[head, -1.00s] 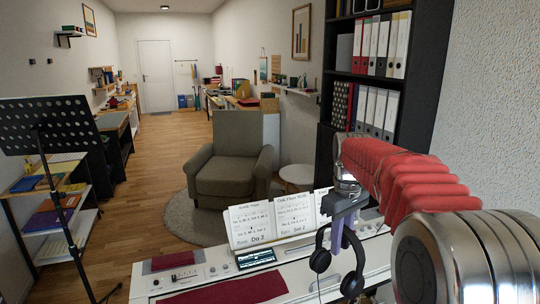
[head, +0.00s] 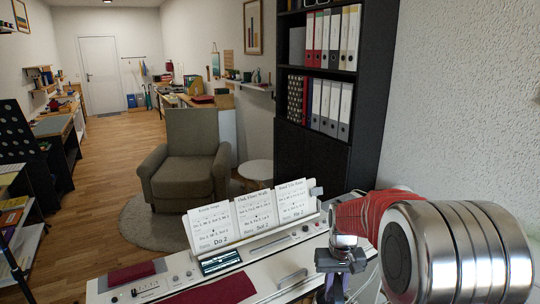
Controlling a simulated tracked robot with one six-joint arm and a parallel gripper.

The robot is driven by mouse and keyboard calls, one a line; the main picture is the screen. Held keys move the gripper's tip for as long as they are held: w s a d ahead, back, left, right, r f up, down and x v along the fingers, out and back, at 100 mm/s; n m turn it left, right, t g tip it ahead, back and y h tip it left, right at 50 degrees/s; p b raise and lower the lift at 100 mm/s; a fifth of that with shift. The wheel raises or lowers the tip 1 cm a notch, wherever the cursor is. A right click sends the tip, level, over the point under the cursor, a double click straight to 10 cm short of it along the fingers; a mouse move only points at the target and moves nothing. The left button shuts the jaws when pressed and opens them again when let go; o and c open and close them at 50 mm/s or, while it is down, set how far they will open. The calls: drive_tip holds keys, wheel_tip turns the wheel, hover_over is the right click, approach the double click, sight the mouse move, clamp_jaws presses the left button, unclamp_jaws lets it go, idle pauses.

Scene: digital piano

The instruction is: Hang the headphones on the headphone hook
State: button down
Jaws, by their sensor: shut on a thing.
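My gripper (head: 338,283) is low in the head view, right of centre, in front of the piano's right part. It is shut, with a purple finger part showing below its dark body. The black headphones hung from it in the earlier frame; now they are almost wholly hidden or below the bottom edge, with only dark bits near the fingers. I cannot make out the headphone hook in this view.
The white digital piano (head: 120,291) crosses the bottom, with a red cloth and several song sheets (head: 212,228) standing on it. A grey armchair (head: 186,165) and a round white stool (head: 256,169) stand behind. A black binder shelf (head: 312,155) and a white wall (head: 450,110) are at right.

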drive_tip(key=shift+m, duration=0.7)
drive_tip(key=w+r, duration=0.1)
drive_tip(key=r, duration=0.1)
drive_tip(key=w+r, duration=0.2)
drive_tip(key=w+a+r, duration=0.1)
drive_tip(key=r, duration=0.2)
drive_tip(key=shift+w, duration=0.35)
drive_tip(key=w+a+r+m, duration=0.1)
drive_tip(key=w+r+m, duration=0.1)
drive_tip(key=r, duration=0.7)
drive_tip(key=shift+w+a+r, duration=0.15)
drive_tip(key=shift+w+a, duration=0.2)
drive_tip(key=shift+w, duration=0.15)
drive_tip(key=shift+a, duration=0.1)
